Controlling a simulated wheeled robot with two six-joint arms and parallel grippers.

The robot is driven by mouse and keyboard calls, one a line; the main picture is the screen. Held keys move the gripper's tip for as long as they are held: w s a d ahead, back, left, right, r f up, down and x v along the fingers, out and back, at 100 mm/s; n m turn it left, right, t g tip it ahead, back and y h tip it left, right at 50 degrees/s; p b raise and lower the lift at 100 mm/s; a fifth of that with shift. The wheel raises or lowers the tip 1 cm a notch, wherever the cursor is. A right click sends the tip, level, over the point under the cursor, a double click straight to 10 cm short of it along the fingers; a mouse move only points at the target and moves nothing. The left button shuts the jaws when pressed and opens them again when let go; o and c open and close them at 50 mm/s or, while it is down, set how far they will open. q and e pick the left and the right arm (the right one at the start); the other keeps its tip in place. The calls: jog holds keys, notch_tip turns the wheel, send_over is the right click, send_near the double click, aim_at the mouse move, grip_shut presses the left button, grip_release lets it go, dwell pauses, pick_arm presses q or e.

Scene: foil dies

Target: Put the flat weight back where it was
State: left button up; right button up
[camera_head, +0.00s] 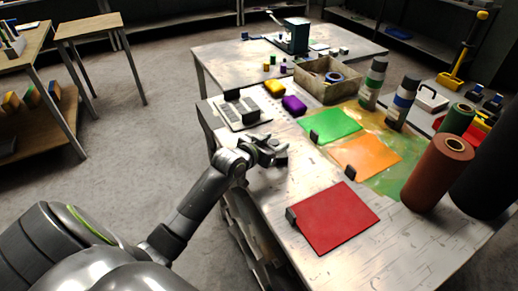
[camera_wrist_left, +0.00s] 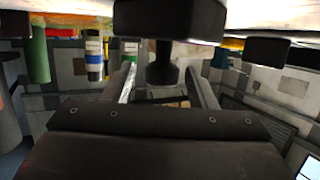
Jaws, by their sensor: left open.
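My left gripper (camera_head: 270,152) is open, low over the near-left part of the metal-topped table. In the left wrist view, which looks upside down, its fingers (camera_wrist_left: 167,90) stand apart on either side of a dark weight (camera_wrist_left: 165,35). This weight has a broad body, a stem and a knob; the knob lies between the fingers, and contact cannot be told. In the head view a dark piece (camera_head: 281,159) shows beside the fingers, partly hidden. Another dark block (camera_wrist_left: 268,51) shows to the right in the wrist view. My right gripper is out of view.
Red (camera_head: 335,220), orange (camera_head: 366,157) and green (camera_head: 333,125) sheets lie on the table, with small black blocks at their edges. A pale tray (camera_head: 236,111), yellow and purple pieces, an open box (camera_head: 326,88) and upright rolls (camera_head: 437,172) stand farther back and right.

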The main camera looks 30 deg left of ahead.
pick_arm(q)
jog(key=v, duration=0.9)
jog(key=shift+s+r, duration=0.15)
jog(key=shift+s, duration=0.35)
